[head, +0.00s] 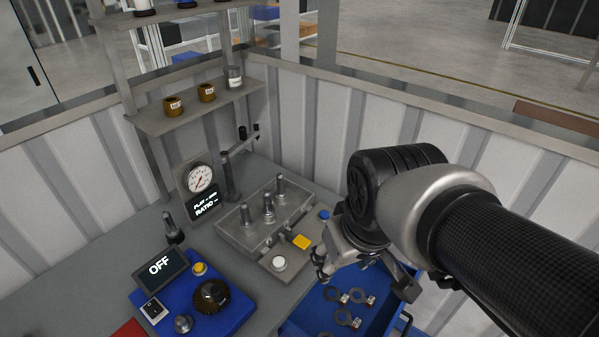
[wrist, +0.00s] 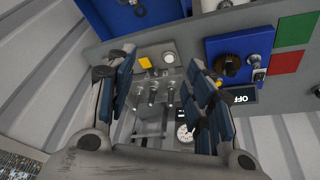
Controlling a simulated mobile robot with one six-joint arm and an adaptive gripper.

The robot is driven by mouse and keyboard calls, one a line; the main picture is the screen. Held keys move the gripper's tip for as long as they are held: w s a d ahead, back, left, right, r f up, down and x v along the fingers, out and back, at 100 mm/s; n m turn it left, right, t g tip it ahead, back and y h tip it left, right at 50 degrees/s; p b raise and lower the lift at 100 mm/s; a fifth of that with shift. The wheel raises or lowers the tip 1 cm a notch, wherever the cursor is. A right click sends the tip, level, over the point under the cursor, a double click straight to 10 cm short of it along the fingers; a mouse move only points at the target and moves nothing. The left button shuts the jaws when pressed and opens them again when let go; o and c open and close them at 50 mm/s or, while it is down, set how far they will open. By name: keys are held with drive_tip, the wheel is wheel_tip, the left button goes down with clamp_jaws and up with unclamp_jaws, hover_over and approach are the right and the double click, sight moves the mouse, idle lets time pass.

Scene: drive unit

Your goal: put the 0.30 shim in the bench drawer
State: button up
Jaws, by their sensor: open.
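The open bench drawer (head: 322,321) is blue and lies at the bottom centre of the head view. Several ring-shaped shims (head: 347,318) with small tags lie in it; the tags are too small to read, so I cannot tell which is the 0.30 shim. My gripper (head: 364,274) is open above the back part of the drawer, and my arm hides part of it. In the wrist view the fingers (wrist: 160,95) are spread with nothing between their tips. The drawer's blue edge (wrist: 112,14) shows at the top there.
A grey fixture block (head: 242,232) with upright pins stands left of the gripper, with a yellow square (head: 301,242) beside it. A dial gauge (head: 200,178) stands behind. A blue unit (head: 236,306) with a display reading OFF is at front left. Corrugated walls (head: 310,125) enclose the bench.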

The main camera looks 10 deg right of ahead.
drive_tip(key=s+a+m, duration=0.1)
drive_tip(key=s, duration=0.5)
drive_tip(key=shift+s+a+r+t, duration=0.15)
drive_tip(key=shift+s+r+t, duration=0.1)
drive_tip(key=shift+r+t, duration=0.05)
